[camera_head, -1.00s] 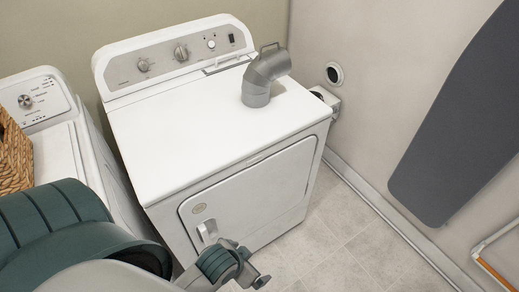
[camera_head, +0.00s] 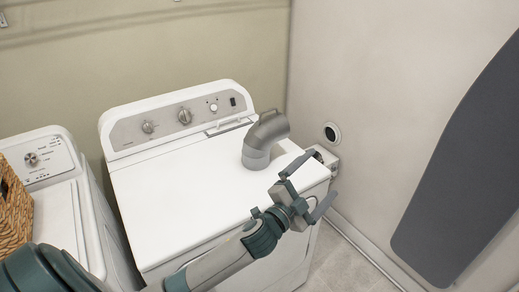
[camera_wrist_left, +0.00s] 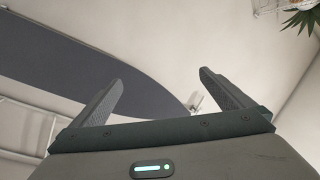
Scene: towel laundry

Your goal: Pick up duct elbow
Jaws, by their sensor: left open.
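The grey duct elbow (camera_head: 259,146) stands upright on the right part of the white dryer's top (camera_head: 175,190), its bent end facing right. My left gripper (camera_head: 316,182) is open and empty at the dryer's front right edge, in front of and to the right of the elbow, apart from it. In the left wrist view its two fingers (camera_wrist_left: 157,92) are spread with nothing between them, and the elbow does not show there. My right gripper is not in view.
A white washer (camera_head: 65,205) with a wicker basket (camera_head: 14,203) stands at the left. A wall vent opening (camera_head: 331,132) is right of the dryer. A dark ironing board (camera_head: 460,170) is against the right wall. The dryer top's middle is clear.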

